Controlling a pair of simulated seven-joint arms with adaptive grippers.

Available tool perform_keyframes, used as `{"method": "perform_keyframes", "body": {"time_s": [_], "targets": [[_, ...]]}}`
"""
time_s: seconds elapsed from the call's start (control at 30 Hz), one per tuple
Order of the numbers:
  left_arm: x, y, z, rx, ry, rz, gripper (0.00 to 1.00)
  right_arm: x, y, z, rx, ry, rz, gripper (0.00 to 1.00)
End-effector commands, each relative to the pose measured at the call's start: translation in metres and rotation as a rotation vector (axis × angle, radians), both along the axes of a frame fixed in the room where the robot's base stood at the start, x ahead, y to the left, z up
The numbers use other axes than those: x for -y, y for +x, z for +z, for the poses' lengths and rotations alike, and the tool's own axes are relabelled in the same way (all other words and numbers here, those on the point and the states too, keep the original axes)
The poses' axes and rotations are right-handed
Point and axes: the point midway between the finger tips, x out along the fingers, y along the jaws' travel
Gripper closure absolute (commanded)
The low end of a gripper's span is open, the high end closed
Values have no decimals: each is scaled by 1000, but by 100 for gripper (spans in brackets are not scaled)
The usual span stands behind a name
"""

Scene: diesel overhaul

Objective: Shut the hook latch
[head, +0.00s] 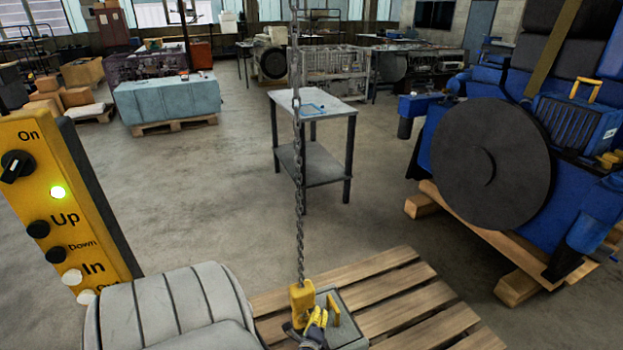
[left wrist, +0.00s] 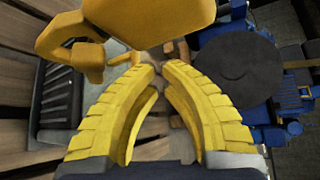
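The yellow hook (head: 301,296) hangs at the lower end of the chain (head: 298,150), low in the middle of the head view. In the left wrist view the hook's thick yellow body (left wrist: 150,22) fills the top, and its curved part reaches down at the left. I cannot make out the latch as a separate piece. My left gripper (head: 318,318) is right beside the hook. In the left wrist view its yellow fingers (left wrist: 158,69) come together at the tips, just below the hook body. I see nothing held between them. My right gripper is out of view.
A grey part (head: 350,328) with a yellow handle is on the wooden pallet (head: 400,290) by the hook. The yellow control box (head: 60,200) stands at left with a green light. A blue engine (head: 440,130) is at right, a small table (head: 330,107) behind.

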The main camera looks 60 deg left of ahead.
Motion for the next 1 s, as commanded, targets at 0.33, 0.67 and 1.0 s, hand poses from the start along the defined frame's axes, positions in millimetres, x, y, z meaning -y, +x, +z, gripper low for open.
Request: {"method": "perform_keyframes", "body": {"time_s": [0.33,0.67,1.0], "targets": [[48,-42,-30,-4,-5,-5,100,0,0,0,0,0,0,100],[68,-59,-42,-1,-5,-5,100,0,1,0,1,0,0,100],[71,-61,-43,0,-6,-6,100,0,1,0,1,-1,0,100]]}}
